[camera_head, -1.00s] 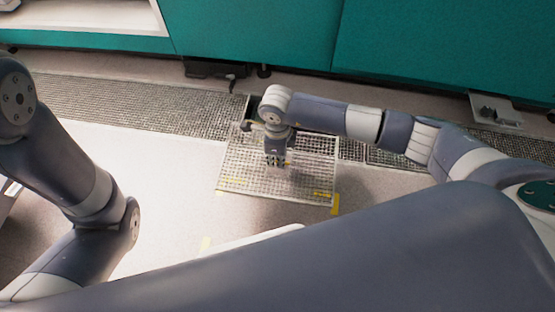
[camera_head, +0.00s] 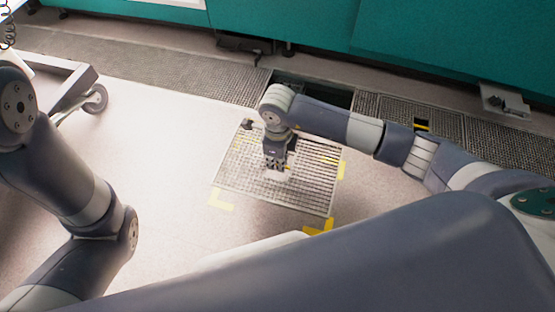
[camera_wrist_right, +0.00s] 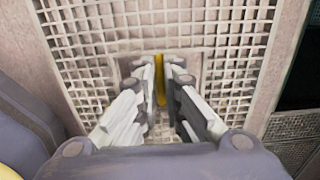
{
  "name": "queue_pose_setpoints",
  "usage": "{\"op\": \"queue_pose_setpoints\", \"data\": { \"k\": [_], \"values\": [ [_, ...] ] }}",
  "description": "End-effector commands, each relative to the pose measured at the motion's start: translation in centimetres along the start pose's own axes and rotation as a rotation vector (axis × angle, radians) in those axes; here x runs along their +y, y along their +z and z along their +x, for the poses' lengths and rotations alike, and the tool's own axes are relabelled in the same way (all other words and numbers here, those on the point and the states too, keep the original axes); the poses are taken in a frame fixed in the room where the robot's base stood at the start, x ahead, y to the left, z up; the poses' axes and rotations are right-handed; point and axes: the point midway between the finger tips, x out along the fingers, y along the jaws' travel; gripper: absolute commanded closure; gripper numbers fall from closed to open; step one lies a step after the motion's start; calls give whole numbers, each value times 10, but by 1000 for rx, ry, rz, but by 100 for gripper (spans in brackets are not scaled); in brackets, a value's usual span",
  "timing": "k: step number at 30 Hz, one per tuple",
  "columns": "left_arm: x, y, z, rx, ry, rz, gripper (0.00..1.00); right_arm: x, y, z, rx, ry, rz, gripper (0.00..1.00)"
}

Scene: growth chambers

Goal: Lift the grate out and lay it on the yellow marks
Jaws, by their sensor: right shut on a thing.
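The grate (camera_head: 305,195) is a pale metal mesh panel with a thin frame. My right gripper (camera_head: 277,170) points down at its middle and is shut on it; in the right wrist view, the fingers (camera_wrist_right: 161,80) close around a yellow strip at the grate's centre. Yellow corner marks show on the floor around the grate: front left (camera_head: 222,206), front right (camera_head: 320,228) and right (camera_head: 341,168). The grate lies over the area between them, turned slightly. I cannot tell whether it touches the floor. My left arm is at the left; its gripper is out of view.
An open, dark gap (camera_head: 318,92) shows in the row of floor grating (camera_head: 150,72) behind my right arm. Teal cabinets (camera_head: 455,45) stand beyond it. A wheeled cart (camera_head: 75,95) is at the left. Pale floor (camera_head: 165,165) is clear left of the grate.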

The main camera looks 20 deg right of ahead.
Motion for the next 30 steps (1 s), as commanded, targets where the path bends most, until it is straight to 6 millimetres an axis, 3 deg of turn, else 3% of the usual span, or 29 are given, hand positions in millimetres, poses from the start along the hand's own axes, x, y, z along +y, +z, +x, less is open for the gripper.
{"op": "queue_pose_setpoints", "data": {
  "k": [16,24,30],
  "values": [
    [11,-22,-54,6,0,0,60,0,1,61,-3,0,0,100],
    [13,-27,-64,9,0,0,60,-1,1,80,-3,-1,0,100],
    [13,-27,-65,8,0,0,60,-1,1,83,-4,-1,0,100]
  ]
}}
